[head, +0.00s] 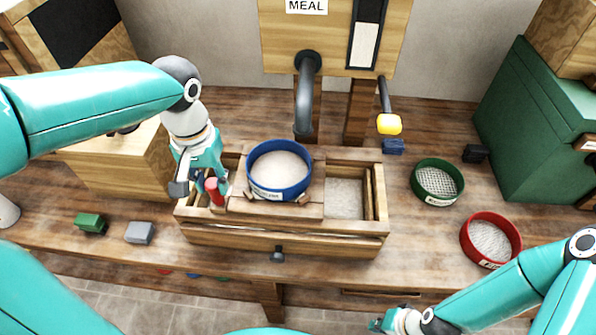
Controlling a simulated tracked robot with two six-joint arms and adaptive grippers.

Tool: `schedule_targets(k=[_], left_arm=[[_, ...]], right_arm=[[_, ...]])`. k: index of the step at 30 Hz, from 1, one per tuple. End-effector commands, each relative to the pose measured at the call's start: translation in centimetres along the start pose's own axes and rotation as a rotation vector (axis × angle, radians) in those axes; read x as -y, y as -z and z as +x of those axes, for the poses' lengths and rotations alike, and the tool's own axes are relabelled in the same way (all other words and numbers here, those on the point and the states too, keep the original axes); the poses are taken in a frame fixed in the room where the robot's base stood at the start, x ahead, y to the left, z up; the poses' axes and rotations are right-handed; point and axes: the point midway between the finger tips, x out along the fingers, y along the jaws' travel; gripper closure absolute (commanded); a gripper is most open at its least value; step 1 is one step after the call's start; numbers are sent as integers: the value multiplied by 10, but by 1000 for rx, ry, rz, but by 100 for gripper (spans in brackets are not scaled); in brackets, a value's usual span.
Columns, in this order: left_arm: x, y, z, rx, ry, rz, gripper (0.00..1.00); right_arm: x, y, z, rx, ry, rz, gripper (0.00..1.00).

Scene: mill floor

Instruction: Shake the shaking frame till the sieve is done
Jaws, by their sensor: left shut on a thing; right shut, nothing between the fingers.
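The blue sieve (279,171) sits on the wooden shaking frame (255,209), with pale meal inside it. The frame rests over a wooden bin (290,241) on the bench. A red handle (213,191) stands at the frame's left end. My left gripper (208,190) is shut on the red handle, and its fingers partly hide it. My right gripper (378,325) is low at the bottom of the view, away from the frame, shut and empty.
A green sieve (437,181) and a red sieve (490,240) lie on the bench at the right. A grey spout (305,95) hangs above the bin, near a yellow-ended lever (388,124). Green (90,223) and grey (139,232) blocks lie at the left.

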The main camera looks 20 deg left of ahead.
Motion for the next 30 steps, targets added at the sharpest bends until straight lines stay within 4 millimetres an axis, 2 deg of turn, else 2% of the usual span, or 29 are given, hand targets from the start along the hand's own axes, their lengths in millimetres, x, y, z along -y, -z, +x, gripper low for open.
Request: schedule_targets(k=[7,22,26,30], left_arm=[[10,1,0,-1,1,-3,93],[87,0,0,-1,2,-5,93],[96,0,0,-2,1,-2,93],[97,1,0,-3,0,1,93]], right_arm=[[0,0,0,0,0,0,100],[1,0,-2,0,0,0,100],[1,0,-2,0,0,0,100],[1,0,-2,0,0,0,100]])
